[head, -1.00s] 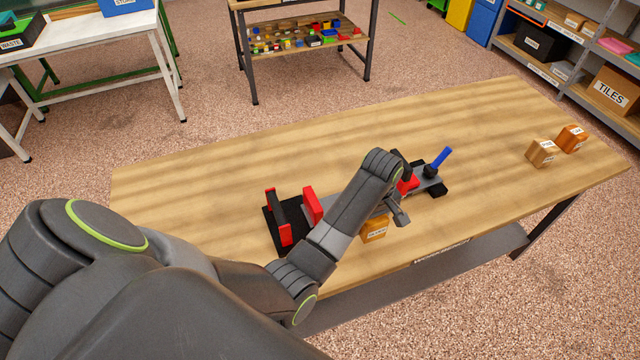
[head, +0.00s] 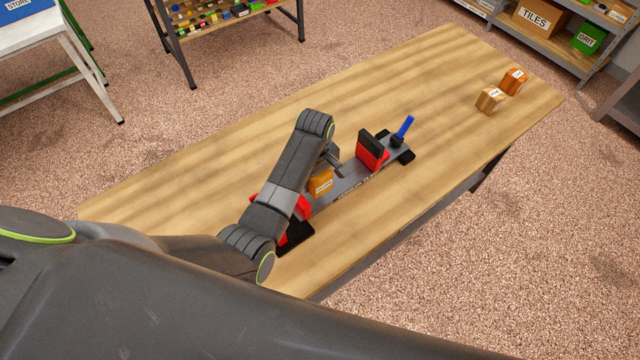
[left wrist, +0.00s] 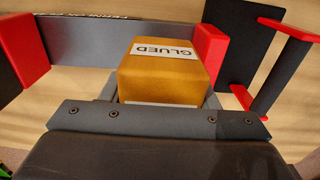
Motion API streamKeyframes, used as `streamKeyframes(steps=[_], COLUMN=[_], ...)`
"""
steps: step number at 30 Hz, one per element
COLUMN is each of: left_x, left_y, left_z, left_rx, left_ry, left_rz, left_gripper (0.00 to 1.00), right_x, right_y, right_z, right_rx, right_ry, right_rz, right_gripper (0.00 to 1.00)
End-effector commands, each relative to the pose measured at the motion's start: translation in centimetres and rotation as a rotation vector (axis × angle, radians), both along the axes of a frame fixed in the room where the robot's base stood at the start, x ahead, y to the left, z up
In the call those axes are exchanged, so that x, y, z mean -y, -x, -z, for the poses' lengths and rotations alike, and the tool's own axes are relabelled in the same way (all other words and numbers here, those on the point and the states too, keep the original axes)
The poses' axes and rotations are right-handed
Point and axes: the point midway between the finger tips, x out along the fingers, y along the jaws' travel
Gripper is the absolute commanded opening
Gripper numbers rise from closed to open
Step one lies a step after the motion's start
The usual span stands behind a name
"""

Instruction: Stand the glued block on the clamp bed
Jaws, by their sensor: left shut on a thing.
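The glued block (head: 320,182) is orange-tan with a white label, and its "GLUED" lettering also shows in the left wrist view (left wrist: 163,75). My left gripper (head: 325,172) is shut on it, with its fingers on either side (left wrist: 160,98). The block is over or on the grey clamp bed (head: 347,187), between the red jaw (head: 303,208) at left and the red-and-black jaw (head: 371,150) at right. It is closer to the left jaw. I cannot tell whether its underside touches the bed. My right gripper is out of view.
A blue handle (head: 404,127) stands up at the clamp's far right end. Two more blocks, a tan one (head: 489,99) and an orange one (head: 513,81), sit at the right end of the wooden table (head: 230,150). The table behind the clamp is clear.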

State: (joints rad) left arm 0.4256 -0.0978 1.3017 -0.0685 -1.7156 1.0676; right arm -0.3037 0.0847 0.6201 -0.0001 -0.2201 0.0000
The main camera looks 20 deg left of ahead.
Motion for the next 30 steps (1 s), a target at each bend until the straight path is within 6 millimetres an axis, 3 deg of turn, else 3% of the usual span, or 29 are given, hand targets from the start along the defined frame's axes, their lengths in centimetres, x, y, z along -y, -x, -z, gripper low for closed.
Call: streamKeyframes(steps=[15,29,30], left_x=[-0.1,-0.1,-0.1], left_y=[0.0,0.0,0.0], left_z=[5.5,6.3,6.2], left_rx=[0.0,0.003,0.002], left_ry=[-0.001,0.0,-0.001], left_rz=[-0.001,0.0,-0.001], left_gripper=[0.27,0.27,0.6], right_x=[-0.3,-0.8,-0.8], right_y=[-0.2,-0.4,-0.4], right_z=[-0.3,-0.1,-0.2], right_rx=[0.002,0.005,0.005], right_ry=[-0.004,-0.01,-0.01], right_rz=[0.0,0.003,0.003], right_gripper=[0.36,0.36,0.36])
